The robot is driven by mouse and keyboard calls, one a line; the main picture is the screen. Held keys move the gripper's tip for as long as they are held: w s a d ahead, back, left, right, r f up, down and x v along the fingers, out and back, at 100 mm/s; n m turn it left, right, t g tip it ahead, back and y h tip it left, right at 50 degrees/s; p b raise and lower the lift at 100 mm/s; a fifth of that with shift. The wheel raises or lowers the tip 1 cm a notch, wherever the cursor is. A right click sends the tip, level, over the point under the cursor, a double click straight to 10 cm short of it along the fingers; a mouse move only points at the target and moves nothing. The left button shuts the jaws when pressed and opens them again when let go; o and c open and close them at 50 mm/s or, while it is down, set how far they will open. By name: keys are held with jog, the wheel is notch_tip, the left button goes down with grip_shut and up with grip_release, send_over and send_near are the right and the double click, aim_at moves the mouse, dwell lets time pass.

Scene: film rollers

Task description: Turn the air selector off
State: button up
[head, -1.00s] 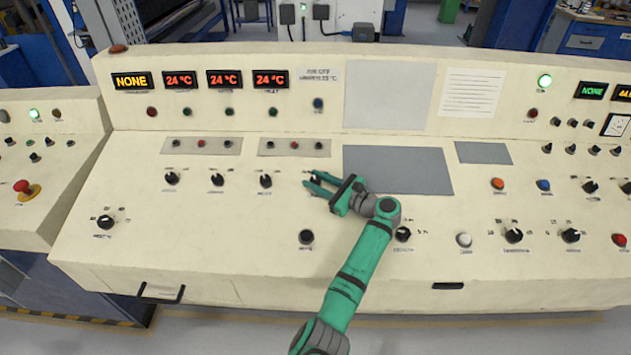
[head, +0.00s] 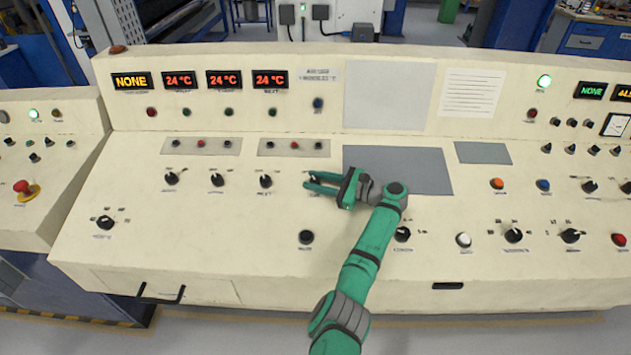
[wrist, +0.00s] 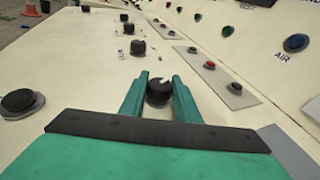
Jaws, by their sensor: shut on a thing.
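The black selector knob (wrist: 159,92) at the right end of the upper row of knobs sits between my gripper's fingers in the wrist view. I take it to be the air selector; its own label cannot be read. A white mark shows on its top, towards the far side. My gripper (wrist: 158,97) is shut on this knob, with one green finger on each side. In the head view, my gripper (head: 312,183) reaches in from the right, and its fingers mostly hide the knob.
Another selector knob (head: 265,181) stands just left of my gripper. A round black button (head: 306,237) lies below it. A blue button (wrist: 296,43) marked AIR is on the raised back panel. A grey plate (head: 425,172) lies flat behind my arm.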

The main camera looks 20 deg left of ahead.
jog(key=o, duration=1)
jog(key=shift+a, duration=0.15)
jog(key=shift+o, duration=0.2)
jog(key=d, duration=0.3)
jog(key=s+d+r, duration=0.1)
jog(key=d, duration=0.6)
jog(key=shift+s+d+r, duration=0.15)
jog(key=shift+d+r, duration=0.1)
jog(key=shift+d, duration=0.1)
